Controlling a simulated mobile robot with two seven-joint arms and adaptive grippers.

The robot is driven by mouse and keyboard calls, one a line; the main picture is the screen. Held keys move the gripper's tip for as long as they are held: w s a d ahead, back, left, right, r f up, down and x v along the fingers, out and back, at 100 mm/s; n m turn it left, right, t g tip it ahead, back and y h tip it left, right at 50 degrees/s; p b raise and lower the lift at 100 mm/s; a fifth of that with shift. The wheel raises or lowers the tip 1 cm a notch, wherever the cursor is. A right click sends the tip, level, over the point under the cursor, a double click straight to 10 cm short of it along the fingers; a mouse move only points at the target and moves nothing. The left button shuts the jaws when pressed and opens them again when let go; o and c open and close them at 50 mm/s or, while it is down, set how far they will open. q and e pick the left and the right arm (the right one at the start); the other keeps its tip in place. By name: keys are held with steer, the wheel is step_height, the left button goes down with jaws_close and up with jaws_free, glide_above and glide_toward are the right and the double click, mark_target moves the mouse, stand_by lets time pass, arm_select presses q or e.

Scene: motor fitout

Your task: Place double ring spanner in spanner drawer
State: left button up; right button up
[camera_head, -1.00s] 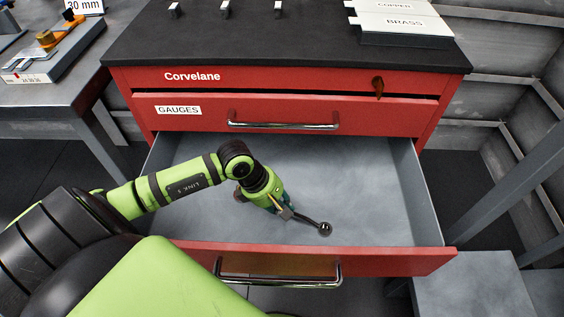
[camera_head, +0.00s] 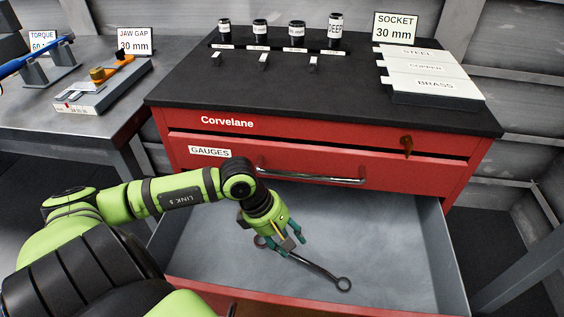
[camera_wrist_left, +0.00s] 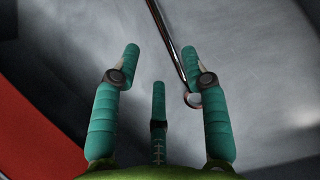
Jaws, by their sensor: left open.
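The double ring spanner (camera_head: 318,268) is a dark, thin bar with a ring at each end. It appears to lie flat on the floor of the open spanner drawer (camera_head: 405,255), a grey-lined drawer with a red front. In the left wrist view the spanner (camera_wrist_left: 172,45) runs between the open fingers, with one ring beside the right finger. Whether a finger touches it I cannot tell. My right gripper is not in view.
The closed GAUGES drawer (camera_head: 240,156) and its handle (camera_head: 310,178) are just above the open drawer. The black cabinet top (camera_head: 300,95) holds sockets and labelled plates (camera_head: 435,85). A side bench (camera_head: 75,115) stands left. The drawer's right part is free.

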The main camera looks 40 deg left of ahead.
arm_select(q)
steer(key=v, duration=0.3)
steer(key=shift+a+r, duration=0.1)
steer(key=shift+r, duration=0.1)
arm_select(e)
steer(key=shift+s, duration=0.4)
